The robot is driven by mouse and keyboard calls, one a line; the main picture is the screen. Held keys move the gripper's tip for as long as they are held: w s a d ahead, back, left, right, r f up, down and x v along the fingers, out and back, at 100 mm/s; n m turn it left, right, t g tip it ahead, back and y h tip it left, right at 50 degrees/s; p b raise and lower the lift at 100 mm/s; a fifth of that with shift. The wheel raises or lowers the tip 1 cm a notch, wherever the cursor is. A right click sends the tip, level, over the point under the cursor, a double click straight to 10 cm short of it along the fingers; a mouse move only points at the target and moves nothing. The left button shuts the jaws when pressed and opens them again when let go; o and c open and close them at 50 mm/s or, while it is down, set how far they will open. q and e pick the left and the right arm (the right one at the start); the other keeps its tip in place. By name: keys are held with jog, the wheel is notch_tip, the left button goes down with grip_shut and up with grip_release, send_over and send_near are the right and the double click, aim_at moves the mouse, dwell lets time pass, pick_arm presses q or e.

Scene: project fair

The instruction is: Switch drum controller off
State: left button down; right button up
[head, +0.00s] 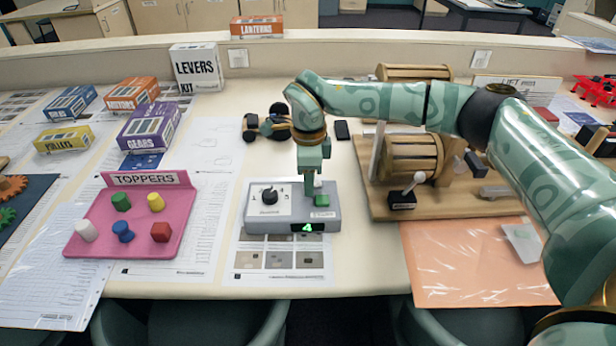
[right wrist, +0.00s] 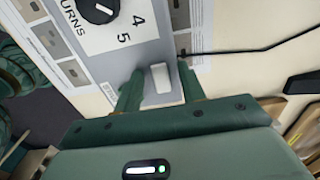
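The drum controller (head: 262,222) is a grey box on the table in the head view, with a black knob (head: 269,195) and a display (head: 307,227) lit with a green 4. A white switch (right wrist: 161,77) stands on its right part. My right gripper (head: 314,192) comes down over that part and hides much of the switch in the head view. In the right wrist view, the gripper's fingers (right wrist: 160,88) are apart, one on each side of the switch, with gaps showing. My left gripper is in neither view.
A wooden drum rig (head: 415,158) with a white-knobbed lever (head: 413,183) stands to the right. A pink Toppers tray (head: 97,238) with coloured pegs lies to the left. A small wheeled model (head: 267,125) and a black phone-like object (head: 342,130) are behind the controller.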

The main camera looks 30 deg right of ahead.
grip_shut()
jog(key=shift+s+d+r+t+y+p, duration=0.3)
jog(key=shift+y+p, duration=0.4)
jog(key=shift+p, duration=0.25)
jog(key=shift+d+f+t+y, duration=0.1)
jog(key=shift+t+y, duration=0.2)
jog(key=shift+y, duration=0.4)
jog(key=shift+d+f+t+y, duration=0.15)
jog(key=shift+t+y, duration=0.35)
jog(key=shift+y, duration=0.3)
